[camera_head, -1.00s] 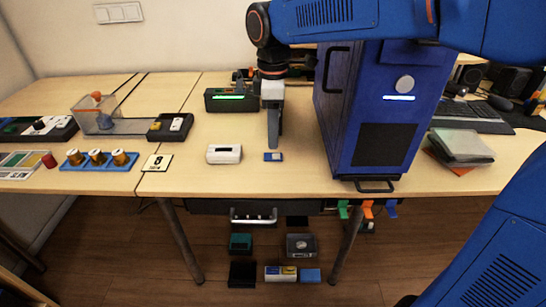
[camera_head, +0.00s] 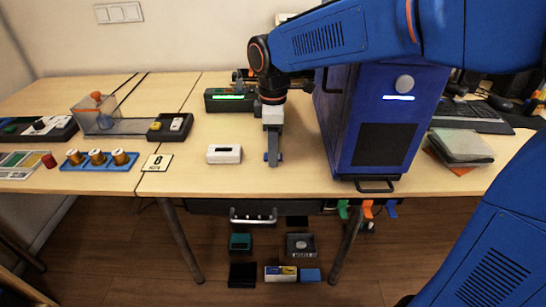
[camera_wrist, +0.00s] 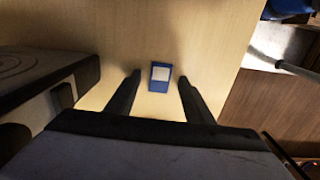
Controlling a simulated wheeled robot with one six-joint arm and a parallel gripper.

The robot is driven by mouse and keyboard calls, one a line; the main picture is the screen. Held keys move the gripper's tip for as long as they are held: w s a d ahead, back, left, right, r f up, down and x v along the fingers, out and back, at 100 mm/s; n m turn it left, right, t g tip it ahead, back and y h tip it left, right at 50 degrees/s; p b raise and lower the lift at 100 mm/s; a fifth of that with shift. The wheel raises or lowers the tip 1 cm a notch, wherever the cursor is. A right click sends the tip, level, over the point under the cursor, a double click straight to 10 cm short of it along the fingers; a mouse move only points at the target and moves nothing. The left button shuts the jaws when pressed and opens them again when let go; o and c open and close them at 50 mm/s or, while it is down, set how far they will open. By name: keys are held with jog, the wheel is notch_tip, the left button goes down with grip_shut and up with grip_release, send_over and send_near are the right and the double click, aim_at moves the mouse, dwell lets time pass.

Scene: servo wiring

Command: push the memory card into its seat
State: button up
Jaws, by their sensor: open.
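The memory card (camera_wrist: 160,78), small and blue with a pale label, lies flat on the table in the wrist view. My gripper (camera_head: 273,160) is open above the table. In the wrist view its two dark fingers stand on either side of the card, with gaps between them and it. In the head view the fingers mostly hide the card. A small white device (camera_head: 224,154) with a dark window lies left of my gripper. I cannot tell from these frames where the card's seat is.
A tall blue cabinet (camera_head: 382,130) stands close on the right. A black box with a green light (camera_head: 231,99) is behind to the left. A dark block (camera_wrist: 45,72) fills the wrist view's left side. The table's front edge is near; bare table lies around the card.

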jog(key=c, duration=1.2)
